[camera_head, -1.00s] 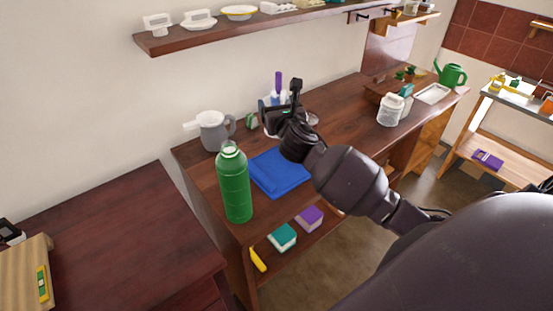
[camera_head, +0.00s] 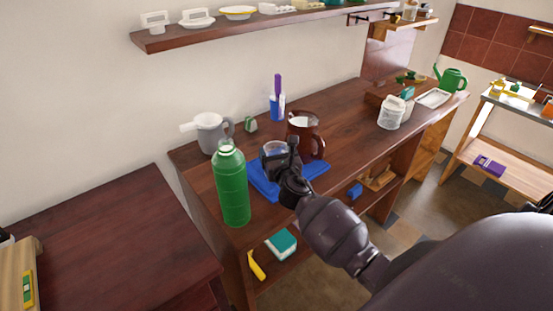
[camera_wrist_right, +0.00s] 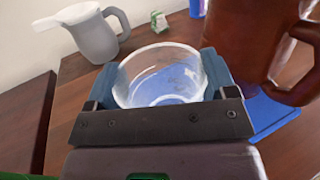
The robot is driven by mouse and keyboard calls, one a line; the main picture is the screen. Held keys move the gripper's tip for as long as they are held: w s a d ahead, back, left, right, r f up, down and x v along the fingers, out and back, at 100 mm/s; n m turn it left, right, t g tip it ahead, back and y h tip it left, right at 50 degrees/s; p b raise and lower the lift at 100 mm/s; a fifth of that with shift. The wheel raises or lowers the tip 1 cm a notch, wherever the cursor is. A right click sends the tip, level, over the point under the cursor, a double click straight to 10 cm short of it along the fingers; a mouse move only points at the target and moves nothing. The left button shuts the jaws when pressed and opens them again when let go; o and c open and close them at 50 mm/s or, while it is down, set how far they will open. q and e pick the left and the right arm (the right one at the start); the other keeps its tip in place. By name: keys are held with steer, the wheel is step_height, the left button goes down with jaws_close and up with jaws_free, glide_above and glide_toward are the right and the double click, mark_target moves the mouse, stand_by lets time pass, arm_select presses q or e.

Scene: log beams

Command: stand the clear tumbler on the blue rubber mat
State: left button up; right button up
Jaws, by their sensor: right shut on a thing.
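The clear tumbler (camera_wrist_right: 162,72) sits upright between the two fingers of my right gripper (camera_wrist_right: 162,85), which is shut on it. In the head view the tumbler (camera_head: 275,149) is over the blue rubber mat (camera_head: 315,168), with my right gripper (camera_head: 280,160) around it. I cannot tell whether its base touches the mat, because the gripper hides it. The mat also shows at the right in the wrist view (camera_wrist_right: 272,112). My left gripper is not in view.
A brown pitcher (camera_head: 302,130) stands close behind and right of the tumbler. A green bottle (camera_head: 232,188) stands at the left front of the bench, and a grey jug (camera_head: 211,134) is behind it. A blue cup (camera_head: 277,107) holds a purple item.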

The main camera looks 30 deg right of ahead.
steer(key=shift+f, duration=0.7)
steer(key=o, duration=1.1)
steer(key=shift+r, duration=0.1)
steer(key=shift+s, duration=0.2)
steer(key=v, duration=1.1)
steer(key=shift+s+a+r, duration=0.1)
steer(key=shift+s+a, duration=0.05)
steer(key=shift+s, duration=0.1)
